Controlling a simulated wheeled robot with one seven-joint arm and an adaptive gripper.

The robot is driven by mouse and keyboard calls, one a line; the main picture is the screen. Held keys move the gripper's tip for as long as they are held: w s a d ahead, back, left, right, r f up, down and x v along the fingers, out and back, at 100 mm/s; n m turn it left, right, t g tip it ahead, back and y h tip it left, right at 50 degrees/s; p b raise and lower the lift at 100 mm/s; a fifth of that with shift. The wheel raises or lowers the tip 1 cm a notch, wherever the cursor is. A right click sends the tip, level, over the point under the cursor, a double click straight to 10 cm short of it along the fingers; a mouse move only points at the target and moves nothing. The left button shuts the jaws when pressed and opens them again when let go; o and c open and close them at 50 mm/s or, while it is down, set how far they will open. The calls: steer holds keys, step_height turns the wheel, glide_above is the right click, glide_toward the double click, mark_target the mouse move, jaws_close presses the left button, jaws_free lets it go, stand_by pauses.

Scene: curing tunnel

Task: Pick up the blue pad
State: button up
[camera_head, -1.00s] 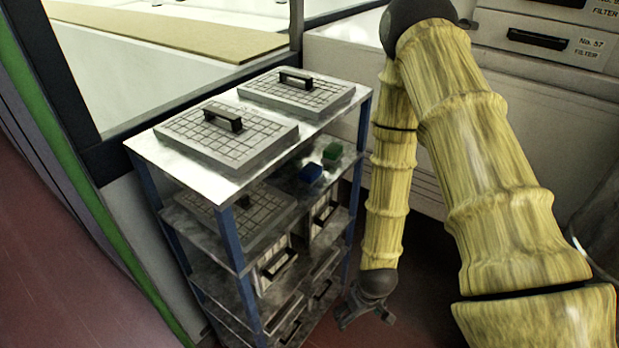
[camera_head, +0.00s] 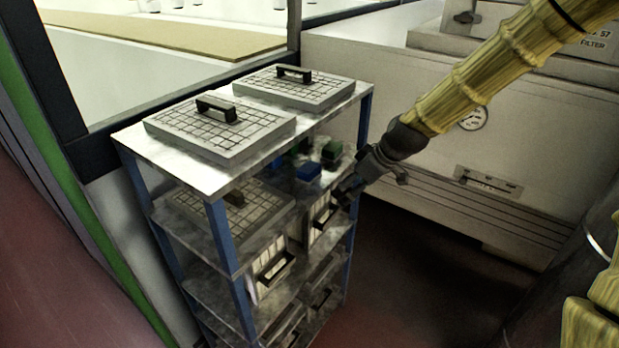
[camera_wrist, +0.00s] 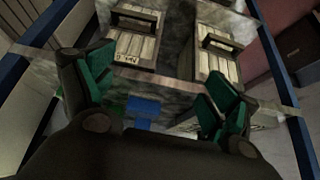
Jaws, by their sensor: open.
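A blue pad (camera_head: 308,172) lies on the second shelf of the rack, near its open right side. More blue shows deeper in on that shelf (camera_head: 277,163). My gripper (camera_head: 347,189) is open and empty at the rack's right side, just right of the blue pad and apart from it. I cannot tell which patch is which pad. My gripper body hides the lower part of that view.
Handled boxes (camera_head: 270,268) fill the lower shelf. Floor right of the rack is clear.

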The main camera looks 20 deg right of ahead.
mark_target(310, 167)
steer(key=shift+n, duration=0.3)
steer(key=w+a, duration=0.2)
steer(key=w, duration=0.1)
steer(key=w+a+r+p, duration=0.1)
steer(key=w, duration=0.1)
steer(key=w+a+r+p, duration=0.1)
steer(key=w+a, duration=0.1)
steer(key=w, duration=0.1)
steer(key=shift+w+a+r, duration=0.2)
steer(key=shift+w+a, duration=0.15)
steer(key=shift+w+a+f+p, duration=0.3)
steer(key=shift+w+a+p, duration=0.05)
steer(key=shift+w+a, duration=0.2)
steer(key=shift+w+a+f+p, duration=0.3)
steer(key=shift+w+a, duration=0.1)
steer(key=shift+w, duration=0.1)
steer(key=shift+x, duration=0.9)
steer(key=c, duration=1.2)
steer(key=shift+d+b, duration=0.1)
steer(key=shift+b, duration=0.4)
